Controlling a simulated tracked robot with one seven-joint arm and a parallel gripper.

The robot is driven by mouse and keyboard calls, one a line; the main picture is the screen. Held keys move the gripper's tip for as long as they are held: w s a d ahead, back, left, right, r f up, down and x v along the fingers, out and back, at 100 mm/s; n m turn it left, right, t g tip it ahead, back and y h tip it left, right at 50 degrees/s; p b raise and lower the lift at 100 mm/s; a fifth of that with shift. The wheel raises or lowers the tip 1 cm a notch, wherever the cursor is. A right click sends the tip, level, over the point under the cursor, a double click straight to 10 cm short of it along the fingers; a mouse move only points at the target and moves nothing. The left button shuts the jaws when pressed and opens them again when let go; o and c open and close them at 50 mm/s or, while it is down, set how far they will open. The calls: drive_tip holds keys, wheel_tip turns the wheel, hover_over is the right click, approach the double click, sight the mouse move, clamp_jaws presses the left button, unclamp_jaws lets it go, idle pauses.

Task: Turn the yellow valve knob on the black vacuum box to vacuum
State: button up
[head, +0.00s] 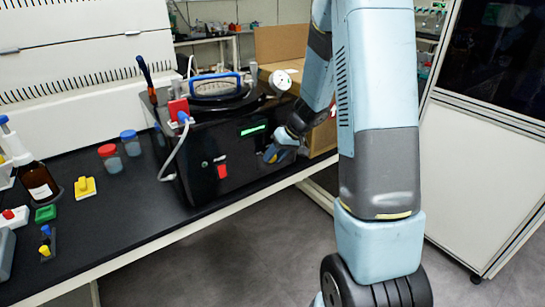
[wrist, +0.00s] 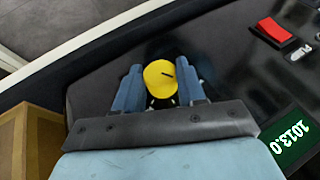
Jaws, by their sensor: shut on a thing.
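The black vacuum box (head: 196,150) stands on the dark bench, its front facing me. In the wrist view the yellow valve knob (wrist: 158,80) sits on its front panel (wrist: 232,75), with a short dark mark on its top. My gripper (wrist: 161,88) has its two blue fingers on either side of the knob and is shut on it. In the head view my gripper (head: 273,154) is at the right part of the box front, and the knob is mostly hidden by it. The green display (wrist: 290,133) reads 1013.0.
A red switch (wrist: 273,31) is on the panel beside the knob, also visible in the head view (head: 222,171). A round gauge (head: 280,80) and a blue handle (head: 214,77) are on top. A cardboard box (head: 280,42) stands behind. Jars and a brown bottle (head: 38,182) stand left.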

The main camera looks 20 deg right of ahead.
drive_tip(key=y, duration=0.3)
drive_tip(key=shift+d+f+m+g+y, duration=0.3)
drive_tip(key=shift+d+m+g+y, duration=0.05)
drive_tip(key=shift+m+g+y, duration=0.05)
drive_tip(key=y, duration=0.1)
drive_tip(key=m+y, duration=0.1)
drive_tip(key=y, duration=0.3)
drive_tip(key=shift+d+f+g, duration=0.15)
drive_tip(key=shift+f+g, duration=0.15)
drive_tip(key=shift+f, duration=0.05)
drive_tip(key=m+y, duration=0.1)
drive_tip(key=y, duration=0.1)
drive_tip(key=m+y, duration=0.1)
drive_tip(key=y, duration=0.2)
drive_tip(key=shift+f, duration=0.4)
drive_tip(key=shift+f+m+t+y, duration=0.25)
drive_tip(key=shift+m+t+y, duration=0.35)
drive_tip(key=shift+m+y, duration=0.75)
drive_tip(key=shift+y, duration=0.35)
drive_tip(key=o, duration=0.8)
drive_tip(key=shift+o, duration=1.3)
drive_tip(key=shift+r, duration=0.1)
